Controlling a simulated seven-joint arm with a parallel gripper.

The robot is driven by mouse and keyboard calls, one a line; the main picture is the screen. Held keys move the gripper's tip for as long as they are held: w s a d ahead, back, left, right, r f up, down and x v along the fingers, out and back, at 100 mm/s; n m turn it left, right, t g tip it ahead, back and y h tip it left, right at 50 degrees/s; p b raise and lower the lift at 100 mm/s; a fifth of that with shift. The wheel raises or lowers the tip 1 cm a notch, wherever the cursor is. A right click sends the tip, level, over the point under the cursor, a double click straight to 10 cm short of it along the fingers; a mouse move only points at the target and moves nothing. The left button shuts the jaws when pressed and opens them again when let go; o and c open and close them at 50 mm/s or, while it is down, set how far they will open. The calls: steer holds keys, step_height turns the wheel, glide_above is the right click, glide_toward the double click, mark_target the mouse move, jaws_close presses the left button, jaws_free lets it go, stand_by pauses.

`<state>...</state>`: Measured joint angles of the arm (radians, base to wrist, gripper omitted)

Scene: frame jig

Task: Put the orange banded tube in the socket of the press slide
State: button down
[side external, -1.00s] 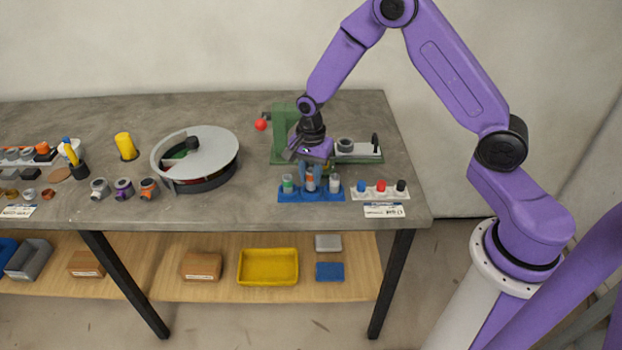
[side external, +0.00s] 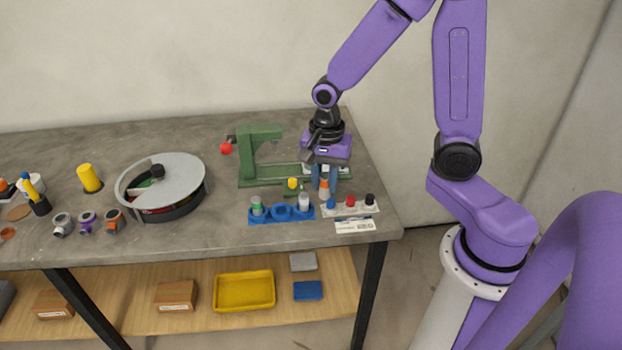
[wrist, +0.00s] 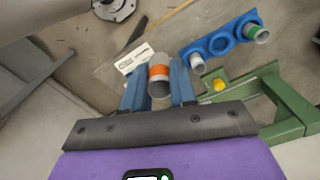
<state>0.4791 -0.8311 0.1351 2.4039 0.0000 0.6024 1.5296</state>
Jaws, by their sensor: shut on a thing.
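My gripper (side external: 325,178) is shut on the orange banded tube (side external: 324,190), a grey tube with an orange band. In the wrist view the tube (wrist: 159,73) sits between the two blue fingers of my gripper (wrist: 158,88). It is held above the bench, to the right of the blue rack and near the front of the green press (side external: 260,160). The press slide and its socket are mostly hidden behind my gripper in the side view, and I cannot make out the socket in the wrist view.
The blue rack (side external: 270,219) holds a green-banded tube (side external: 257,206) and a white-looking tube (side external: 304,202), with an empty hole between. A white strip with blue, red and black caps (side external: 350,210) lies right. A yellow knob (side external: 293,184) stands by the press. A round lidded drum (side external: 180,168) is left.

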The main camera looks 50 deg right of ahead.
steer(key=shift+s+r, duration=0.25)
steer(key=shift+s, duration=0.15)
steer(key=shift+s+r, duration=0.1)
steer(key=shift+r, duration=1.35)
steer(key=w+d+f+m, duration=0.1)
steer(key=w+d, duration=0.2)
steer(key=w, duration=0.2)
steer(key=w+d+m, duration=0.2)
steer(key=w+d, duration=0.1)
steer(key=w, duration=0.2)
steer(key=w+d+f+m, duration=0.3)
steer(key=w+d+f, duration=0.2)
steer(key=w+d, duration=0.6)
steer(key=shift+s+d+f, duration=0.35)
steer(key=shift+f, duration=0.5)
steer(key=shift+s+d+f, duration=0.3)
steer(key=shift+s+f, duration=0.05)
steer(key=shift+f, duration=0.5)
steer(key=shift+s+d+f, duration=0.35)
steer(key=shift+f, duration=0.5)
steer(key=shift+f, duration=0.4)
steer(key=shift+f, duration=1)
